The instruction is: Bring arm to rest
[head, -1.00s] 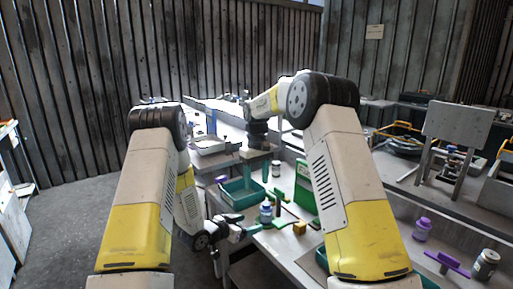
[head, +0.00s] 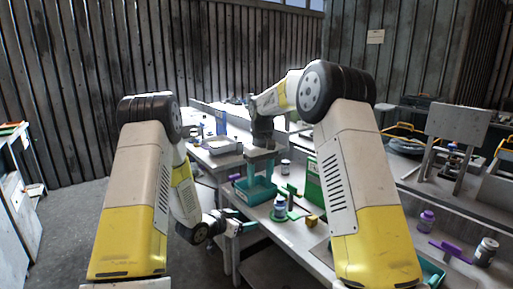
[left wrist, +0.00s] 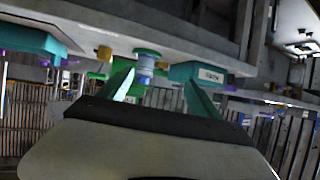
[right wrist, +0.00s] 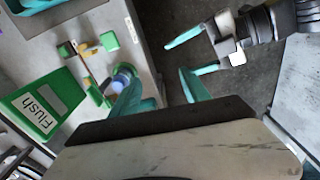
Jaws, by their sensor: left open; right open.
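My left gripper (head: 236,227) is open and empty, held low beside the workbench's (head: 290,240) near left edge. Its teal fingers are spread in the left wrist view (left wrist: 160,92). My right gripper (head: 260,165) points down above a teal tray (head: 252,197) in the head view. Its fingers are apart with nothing between them in the right wrist view (right wrist: 160,90). The left gripper also shows there with its fingers spread (right wrist: 212,58). The two grippers are apart.
A blue-and-white bottle (head: 280,208), a yellow block (head: 312,220) and a green Flush box (right wrist: 40,105) stand on the bench. A shelf (head: 18,190) stands at far left; floor between is clear.

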